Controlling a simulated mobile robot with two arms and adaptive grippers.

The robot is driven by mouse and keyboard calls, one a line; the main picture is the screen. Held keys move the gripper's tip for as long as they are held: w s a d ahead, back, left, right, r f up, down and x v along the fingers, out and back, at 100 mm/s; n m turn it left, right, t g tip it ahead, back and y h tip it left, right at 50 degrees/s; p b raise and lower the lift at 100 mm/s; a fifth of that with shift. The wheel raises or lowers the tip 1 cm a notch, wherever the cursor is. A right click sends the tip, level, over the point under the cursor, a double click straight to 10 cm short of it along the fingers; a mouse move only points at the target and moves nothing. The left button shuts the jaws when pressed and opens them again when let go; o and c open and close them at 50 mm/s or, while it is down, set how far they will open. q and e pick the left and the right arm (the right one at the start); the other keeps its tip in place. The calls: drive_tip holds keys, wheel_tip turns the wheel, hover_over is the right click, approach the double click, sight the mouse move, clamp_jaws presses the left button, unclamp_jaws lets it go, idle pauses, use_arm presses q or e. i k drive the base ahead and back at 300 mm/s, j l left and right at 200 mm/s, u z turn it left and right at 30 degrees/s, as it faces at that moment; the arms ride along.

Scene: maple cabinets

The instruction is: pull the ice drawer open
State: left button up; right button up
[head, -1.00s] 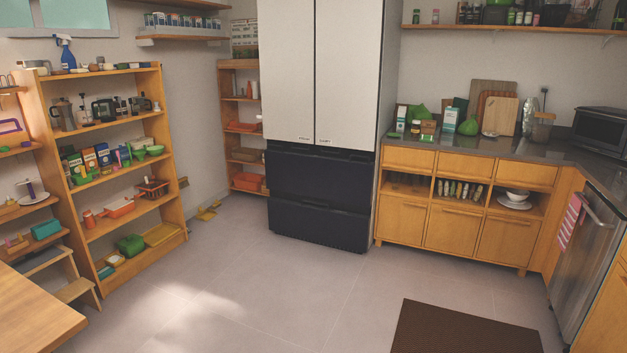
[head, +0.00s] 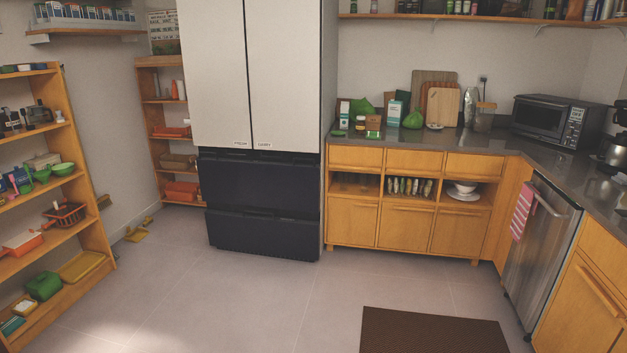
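The fridge (head: 255,80) stands against the back wall, with two pale upper doors labelled near their lower edges. Below them are two dark drawers, an upper one (head: 260,182) and a lower one (head: 262,234). Both drawers look closed. No label that I can read marks either one as the ice drawer. Neither of my grippers is in the head view, and nothing touches the fridge.
Grey tiled floor (head: 230,305) is clear in front of the fridge. A dark brown mat (head: 430,332) lies at the front right. Wooden cabinets (head: 405,222) adjoin the fridge's right side. A loaded shelf (head: 85,240) stands at the left, and small yellow things (head: 137,235) lie on the floor.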

sight(281, 185)
drive_tip(key=i+j+u, duration=0.3)
drive_tip(key=i, duration=0.6)
drive_tip(key=i+u, duration=0.35)
drive_tip(key=i, duration=0.6)
